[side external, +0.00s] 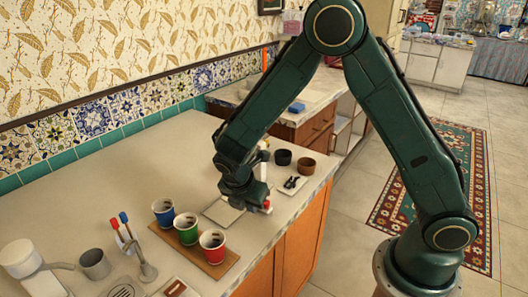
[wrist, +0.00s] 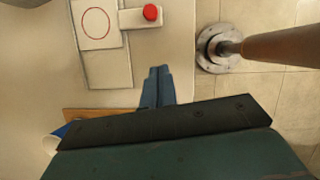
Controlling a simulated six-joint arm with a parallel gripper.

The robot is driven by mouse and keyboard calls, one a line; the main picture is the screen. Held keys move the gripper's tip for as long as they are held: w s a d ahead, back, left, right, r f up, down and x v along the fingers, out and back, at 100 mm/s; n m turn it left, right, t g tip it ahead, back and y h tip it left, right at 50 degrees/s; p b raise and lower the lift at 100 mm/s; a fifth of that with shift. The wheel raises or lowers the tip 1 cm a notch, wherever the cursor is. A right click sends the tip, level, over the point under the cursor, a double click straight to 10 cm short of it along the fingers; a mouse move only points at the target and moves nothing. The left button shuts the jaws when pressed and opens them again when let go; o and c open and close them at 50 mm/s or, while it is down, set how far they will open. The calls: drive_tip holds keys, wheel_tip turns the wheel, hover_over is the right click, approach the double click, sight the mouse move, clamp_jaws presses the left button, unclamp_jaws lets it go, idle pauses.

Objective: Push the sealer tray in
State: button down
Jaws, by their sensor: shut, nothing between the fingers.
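The sealer tray, a pale plate with a red circle (wrist: 95,22), lies at the top left of the wrist view on a grey base (wrist: 108,70). A pale bar joins it to a red knob (wrist: 151,12) on its right. In the side view the flat pale sealer plate (side external: 221,213) shows left of my gripper, and the red knob (side external: 267,204) shows just below it. My gripper (wrist: 159,70) is shut and empty, its tips apart from the knob in the wrist view. Its fingers are hard to make out in the side view.
Blue (side external: 164,213), green (side external: 187,229) and red (side external: 212,246) cups stand on a wooden board (side external: 219,267) left of the sealer. A dark bowl (side external: 283,157) and a brown bowl (side external: 306,165) stand behind. The counter edge lies close on the right, with tiled floor (wrist: 285,75) beyond.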

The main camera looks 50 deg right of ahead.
sight(270, 206)
drive_tip(key=x, duration=0.5)
drive_tip(key=shift+s, duration=0.1)
drive_tip(key=shift+w+d, duration=0.25)
drive_tip(key=shift+d, duration=0.85)
drive_tip(key=shift+w+d, duration=0.15)
drive_tip(key=shift+d, duration=0.7)
drive_tip(key=shift+d, duration=2.15)
